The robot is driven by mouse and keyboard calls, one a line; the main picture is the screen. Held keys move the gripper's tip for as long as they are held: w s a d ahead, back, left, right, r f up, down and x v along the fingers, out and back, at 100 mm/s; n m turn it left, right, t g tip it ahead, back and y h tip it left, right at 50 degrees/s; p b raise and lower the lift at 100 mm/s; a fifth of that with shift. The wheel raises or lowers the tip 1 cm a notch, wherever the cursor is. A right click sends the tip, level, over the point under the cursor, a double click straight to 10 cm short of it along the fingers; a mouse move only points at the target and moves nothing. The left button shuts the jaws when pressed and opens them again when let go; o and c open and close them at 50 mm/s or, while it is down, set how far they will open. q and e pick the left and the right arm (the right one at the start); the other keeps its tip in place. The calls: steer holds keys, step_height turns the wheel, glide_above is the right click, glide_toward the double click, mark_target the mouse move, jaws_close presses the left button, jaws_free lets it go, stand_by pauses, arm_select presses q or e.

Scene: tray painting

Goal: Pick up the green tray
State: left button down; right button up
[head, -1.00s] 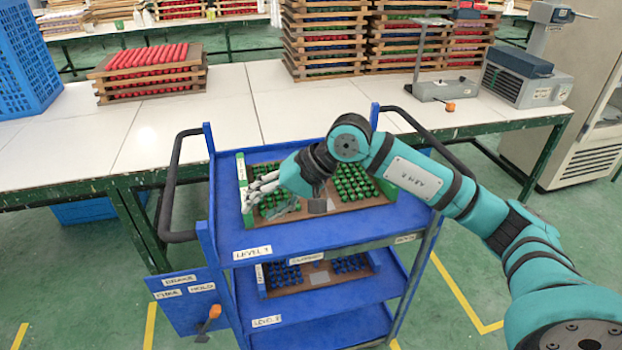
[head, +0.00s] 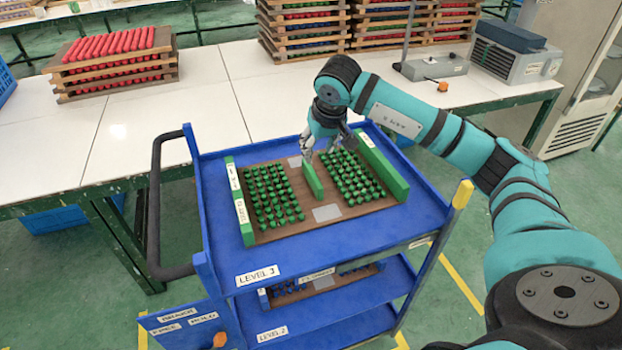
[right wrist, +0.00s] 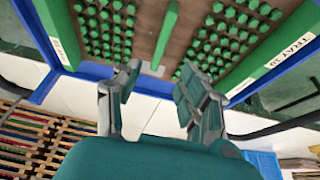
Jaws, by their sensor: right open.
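The green tray (head: 325,213) lies on the top shelf of the blue cart (head: 352,237). It has a brown base, green side walls, a green middle divider (head: 313,181) and rows of green pieces on both sides. My right gripper (head: 322,150) is over the tray's far edge, near the far end of the divider. In the right wrist view its two fingers (right wrist: 152,100) are apart with nothing between them, and the tray (right wrist: 150,68) is beyond the fingertips. I cannot tell whether they touch it. My left gripper is in no view.
A white table (head: 130,125) stands behind the cart, with a stack of trays of red pieces (head: 115,65) and taller tray stacks (head: 305,30). A second tray with blue pieces (head: 290,288) is on the cart's lower shelf. A grey device (head: 515,58) stands at right.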

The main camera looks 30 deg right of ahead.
mark_target(312, 171)
steer(key=x, duration=0.4)
steer(key=shift+a+p, duration=0.1)
steer(key=shift+p, duration=0.2)
steer(key=x, duration=0.3)
steer(key=shift+w+f+p, duration=0.1)
steer(key=shift+p, duration=0.2)
steer(key=x, duration=0.2)
steer(key=p+x, duration=0.1)
steer(key=x, duration=0.1)
steer(key=shift+f, duration=0.6)
steer(key=c, duration=0.8)
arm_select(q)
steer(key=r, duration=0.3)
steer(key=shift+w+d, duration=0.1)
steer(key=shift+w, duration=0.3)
arm_select(e)
jaws_close()
steer(key=shift+w+r, duration=0.1)
steer(key=shift+r, duration=0.05)
